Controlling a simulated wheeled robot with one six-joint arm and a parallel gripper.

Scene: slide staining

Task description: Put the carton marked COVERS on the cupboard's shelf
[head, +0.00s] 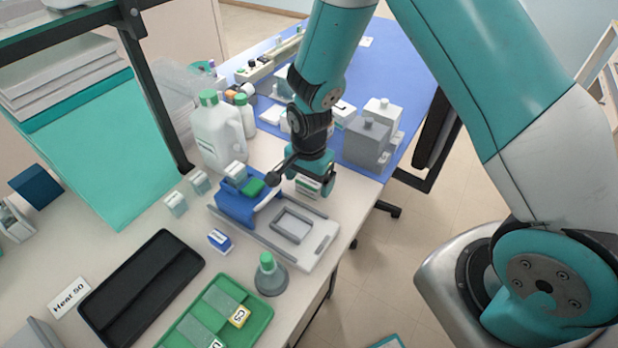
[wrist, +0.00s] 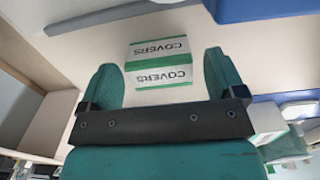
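The COVERS carton, white with green bands, shows in the wrist view (wrist: 158,62) between the fingertips, with its lettering readable. In the head view the carton (head: 306,188) is partly hidden by my gripper (head: 303,176), at the bench's right edge behind the grey tray. My gripper (wrist: 163,80) is open, its two teal fingers on either side of the carton. A gap shows at the right finger; the carton looks close to the left one, and I cannot tell if they touch. I cannot clearly make out the cupboard's shelf in these views.
A blue holder (head: 236,208) and a grey tray with a frame (head: 318,240) lie in front of the gripper. A white jug (head: 215,135) stands to the left. Grey blocks (head: 368,143) stand behind on the blue mat.

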